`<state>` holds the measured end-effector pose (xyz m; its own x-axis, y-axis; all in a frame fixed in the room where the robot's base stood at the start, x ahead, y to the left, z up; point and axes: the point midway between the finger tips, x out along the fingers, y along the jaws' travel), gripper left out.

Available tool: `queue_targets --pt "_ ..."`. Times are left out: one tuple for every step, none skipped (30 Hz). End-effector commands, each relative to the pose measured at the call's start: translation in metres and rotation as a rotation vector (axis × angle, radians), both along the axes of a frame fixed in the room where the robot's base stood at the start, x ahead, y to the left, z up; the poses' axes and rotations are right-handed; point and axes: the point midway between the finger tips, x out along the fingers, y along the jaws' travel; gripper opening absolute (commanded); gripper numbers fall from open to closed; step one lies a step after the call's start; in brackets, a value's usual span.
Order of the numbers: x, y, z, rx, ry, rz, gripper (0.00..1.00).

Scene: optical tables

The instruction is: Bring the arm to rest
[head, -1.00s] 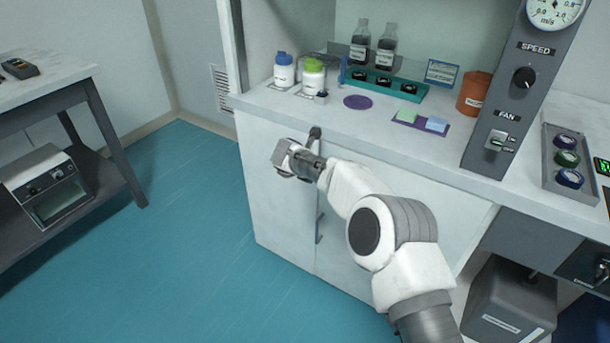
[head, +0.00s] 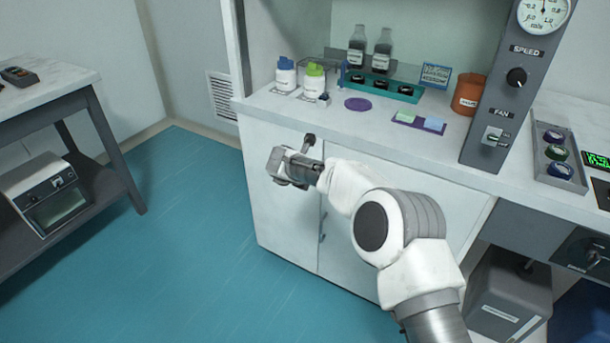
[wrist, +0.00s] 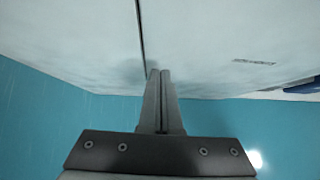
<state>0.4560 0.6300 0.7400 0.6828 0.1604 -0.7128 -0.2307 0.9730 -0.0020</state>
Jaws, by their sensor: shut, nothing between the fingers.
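My gripper (head: 275,165) is in front of the white cabinet (head: 262,205) below the fume hood bench, with my arm reaching in from the lower right of the head view. In the wrist view my gripper (wrist: 159,75) has its two fingers together, with nothing between them. The fingers point toward the cabinet front near the seam between its doors. I cannot tell how far the fingertips are from the doors.
The bench top (head: 300,118) holds a blue-capped bottle (head: 285,75), a green-capped bottle (head: 314,83) and a teal rack (head: 382,87). A side table (head: 60,105) stands at left, with an instrument (head: 50,196) below. The blue floor (head: 190,260) between is clear.

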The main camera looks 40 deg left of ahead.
Motion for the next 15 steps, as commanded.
queue_targets --pt "-0.006 -0.002 0.011 0.000 -0.002 0.001 0.00" --pt "-0.010 -0.003 0.016 0.000 -0.002 0.001 0.00" --pt "-0.015 -0.005 0.021 0.000 -0.001 0.000 0.00" --pt "-0.019 -0.006 0.025 0.000 -0.001 0.000 0.00" --pt "-0.023 -0.007 0.028 -0.001 -0.001 0.001 0.00" --pt "-0.029 -0.008 0.035 0.001 -0.001 0.001 0.00" --pt "-0.032 -0.009 0.038 0.000 -0.001 0.001 0.00" --pt "-0.036 -0.010 0.041 0.000 -0.001 0.001 0.00" --pt "-0.040 -0.011 0.045 0.000 -0.001 0.000 0.00" --pt "-0.043 -0.012 0.048 0.000 -0.001 0.000 0.00" --pt "-0.046 -0.013 0.050 0.000 -0.001 -0.001 0.00" --pt "-0.049 -0.013 0.053 0.000 -0.001 0.000 0.00" --pt "-0.050 -0.014 0.055 0.000 -0.001 0.000 0.00" --pt "-0.052 -0.014 0.056 0.000 0.000 -0.001 0.00" --pt "-0.054 -0.015 0.057 0.000 0.000 -0.001 0.00"
